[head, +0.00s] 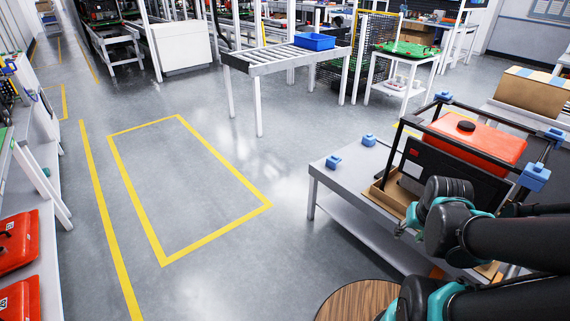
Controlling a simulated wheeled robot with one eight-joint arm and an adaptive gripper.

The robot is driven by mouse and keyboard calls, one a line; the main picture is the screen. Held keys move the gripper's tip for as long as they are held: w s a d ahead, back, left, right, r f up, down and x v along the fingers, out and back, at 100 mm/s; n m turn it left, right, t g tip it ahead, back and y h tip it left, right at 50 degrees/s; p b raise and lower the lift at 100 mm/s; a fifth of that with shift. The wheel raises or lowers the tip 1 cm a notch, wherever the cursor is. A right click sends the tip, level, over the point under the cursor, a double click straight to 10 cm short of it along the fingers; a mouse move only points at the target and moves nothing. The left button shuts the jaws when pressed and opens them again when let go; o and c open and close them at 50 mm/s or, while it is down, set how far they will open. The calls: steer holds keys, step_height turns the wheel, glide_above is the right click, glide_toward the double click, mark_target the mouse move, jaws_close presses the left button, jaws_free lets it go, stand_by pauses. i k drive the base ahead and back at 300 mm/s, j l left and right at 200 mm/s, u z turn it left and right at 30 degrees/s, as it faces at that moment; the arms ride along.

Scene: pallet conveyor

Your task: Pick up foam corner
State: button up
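Two blue foam corners lie loose on the grey table: one (333,161) near its left corner and one (369,140) near its far edge. More blue foam corners sit on a black-framed unit with a red top: one at its far upper corner (444,97), one at the right (555,135) and one at the near right (535,177). My gripper (403,228) appears small beside the table's front side, right of and nearer than the loose corners, and apart from them. My arm links hide much of it, so its fingers are unclear.
The black-framed unit (425,163) stands in a shallow cardboard tray on the grey table (345,188). A cardboard box (530,92) is behind it. A round wooden top (350,303) is at the bottom. A roller conveyor (280,58) holds a blue bin (314,41). The yellow-marked floor is clear.

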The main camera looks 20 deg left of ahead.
mark_target(331, 162)
steer(key=u, duration=0.35)
steer(key=i+j+z, duration=0.15)
steer(key=i+j, duration=0.25)
steer(key=i+j+z, duration=0.2)
steer(key=i+j, duration=0.15)
steer(key=j, duration=0.3)
